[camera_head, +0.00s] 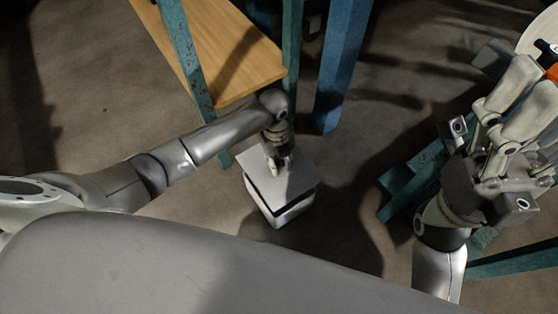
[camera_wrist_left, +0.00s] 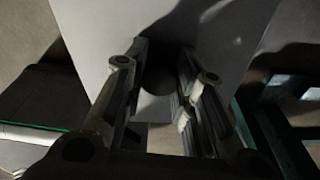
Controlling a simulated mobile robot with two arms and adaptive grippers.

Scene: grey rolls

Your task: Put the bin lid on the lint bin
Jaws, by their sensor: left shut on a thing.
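The bin lid (camera_head: 292,182) is a flat grey square plate in the head view, lying over the lint bin (camera_head: 288,217), a light grey box on the floor. A dark gap shows between the lid's near edges and the bin's rim; I cannot tell whether they touch anywhere. My left gripper (camera_head: 278,163) is above the lid, shut on its dark round knob. The left wrist view shows the fingers (camera_wrist_left: 165,90) on either side of the knob, with the grey lid (camera_wrist_left: 190,25) behind. My right gripper (camera_head: 522,72) is at the right, raised, fingers apart, and looks empty.
A wooden tabletop (camera_head: 225,50) with teal legs stands behind the bin at the upper left. A blue post (camera_head: 340,65) rises behind the bin. Teal beams (camera_head: 410,178) lie right of it. A pale round surface (camera_head: 540,35) is at the top right corner.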

